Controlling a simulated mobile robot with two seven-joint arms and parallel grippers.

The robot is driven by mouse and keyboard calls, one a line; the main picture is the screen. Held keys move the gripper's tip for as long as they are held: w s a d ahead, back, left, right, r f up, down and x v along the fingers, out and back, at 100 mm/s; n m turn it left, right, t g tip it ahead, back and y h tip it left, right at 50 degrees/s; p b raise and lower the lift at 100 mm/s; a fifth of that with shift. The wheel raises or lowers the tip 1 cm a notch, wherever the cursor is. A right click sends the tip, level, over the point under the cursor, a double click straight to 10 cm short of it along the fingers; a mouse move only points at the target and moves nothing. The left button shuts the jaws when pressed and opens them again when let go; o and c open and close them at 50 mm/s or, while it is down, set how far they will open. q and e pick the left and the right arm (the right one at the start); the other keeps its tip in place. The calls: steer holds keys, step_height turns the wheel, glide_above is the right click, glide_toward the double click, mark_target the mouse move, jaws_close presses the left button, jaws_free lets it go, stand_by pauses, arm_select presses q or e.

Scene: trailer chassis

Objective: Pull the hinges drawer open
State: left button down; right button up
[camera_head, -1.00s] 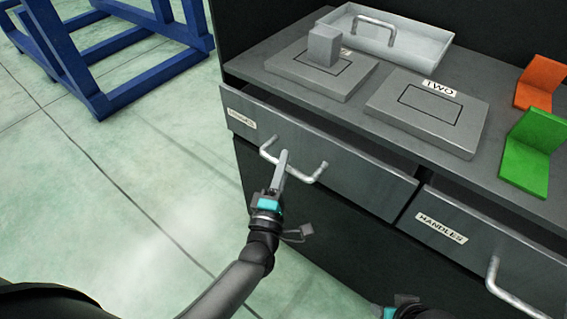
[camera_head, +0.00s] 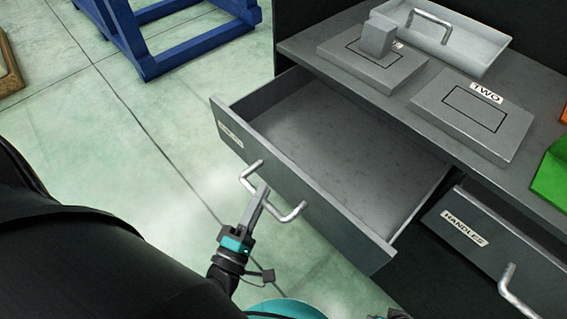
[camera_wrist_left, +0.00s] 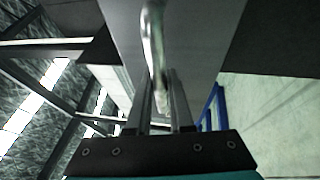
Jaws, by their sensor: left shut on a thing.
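The left drawer (camera_head: 320,205) is pulled out of the grey cabinet, and its bare, empty inside shows. The label (camera_head: 230,133) on its front is too slanted to read clearly. My left gripper (camera_head: 262,193) is shut on the middle of the drawer's metal bar handle (camera_head: 291,216), in front of the drawer face. In the left wrist view the handle (camera_wrist_left: 153,45) runs down between the two fingers (camera_wrist_left: 161,105), with the drawer front (camera_wrist_left: 205,40) behind it. My right gripper is not clearly in view; only a dark piece shows at the bottom edge.
The HANDLES drawer (camera_head: 490,240) to the right stands slightly out. The cabinet top holds a grey block (camera_head: 377,39) on a plate, a plate marked TWO (camera_head: 470,118), a tray (camera_head: 450,40) and green (camera_head: 552,180) and orange brackets. A blue frame (camera_head: 150,60) stands on the floor behind left.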

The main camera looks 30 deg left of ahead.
arm_select(q)
steer(key=shift+s+a, duration=0.3)
steer(key=shift+s, duration=0.5)
steer(key=shift+s+a, duration=0.25)
steer(key=shift+s, duration=0.5)
arm_select(e)
steer(key=shift+s+d+f, duration=0.1)
steer(key=shift+s+f, duration=0.05)
steer(key=shift+f, duration=0.3)
arm_select(q)
steer(key=c, duration=0.8)
jaws_free()
steer(key=s+f, duration=0.2)
steer(key=s, duration=1.3)
steer(key=shift+d+f, duration=0.3)
steer(key=shift+d, duration=0.1)
arm_select(e)
steer(key=shift+s, duration=0.2)
steer(key=shift+w, duration=0.1)
